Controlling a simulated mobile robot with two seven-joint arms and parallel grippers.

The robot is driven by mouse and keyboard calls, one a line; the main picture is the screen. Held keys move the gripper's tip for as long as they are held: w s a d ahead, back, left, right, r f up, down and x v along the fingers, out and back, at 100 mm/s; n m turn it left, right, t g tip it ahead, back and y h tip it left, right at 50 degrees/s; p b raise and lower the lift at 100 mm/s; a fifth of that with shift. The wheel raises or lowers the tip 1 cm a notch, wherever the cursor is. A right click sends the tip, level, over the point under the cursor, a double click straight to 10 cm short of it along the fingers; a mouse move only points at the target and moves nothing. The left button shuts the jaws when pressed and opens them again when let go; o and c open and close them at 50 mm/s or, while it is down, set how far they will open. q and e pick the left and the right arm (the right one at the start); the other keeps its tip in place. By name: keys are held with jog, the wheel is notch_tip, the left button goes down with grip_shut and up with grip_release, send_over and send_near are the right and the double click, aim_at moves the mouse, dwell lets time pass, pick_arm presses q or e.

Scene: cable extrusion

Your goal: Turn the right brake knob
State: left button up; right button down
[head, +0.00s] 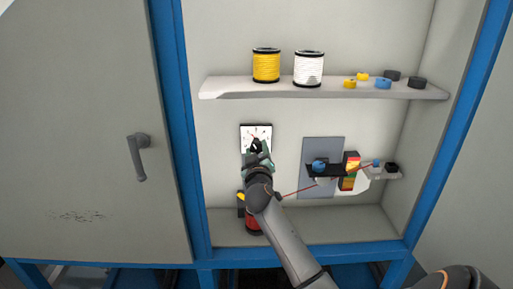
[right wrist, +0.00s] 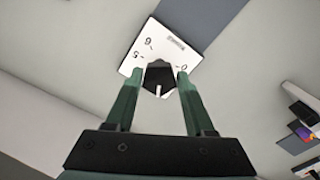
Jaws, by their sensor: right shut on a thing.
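The brake knob (right wrist: 160,74) is black with a white pointer mark and sits on a white dial plate (right wrist: 150,42) with numbers on it. In the head view the dial plate (head: 257,131) is on the back wall of the cabinet, below the shelf. My right gripper (right wrist: 160,76) is shut on the knob, with one green finger on each side of it. In the head view my right gripper (head: 258,151) covers the lower part of the dial and hides most of the knob. My left gripper is not in view.
A shelf (head: 325,91) above holds a yellow spool (head: 266,65), a white spool (head: 309,69) and several small coloured rings. To the right are a grey panel (head: 320,150), a black bracket with a blue part, and a thin red cable (head: 292,191). A closed door (head: 90,130) is at left.

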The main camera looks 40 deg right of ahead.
jog(key=shift+n+p, duration=0.3)
jog(key=shift+n, duration=0.6)
jog(key=shift+c, duration=1.4)
grip_release()
jog(key=shift+s, duration=0.1)
jog(key=b+v, duration=0.2)
jog(key=v, duration=1)
jog(key=shift+s, duration=0.15)
jog(key=shift+a, duration=0.15)
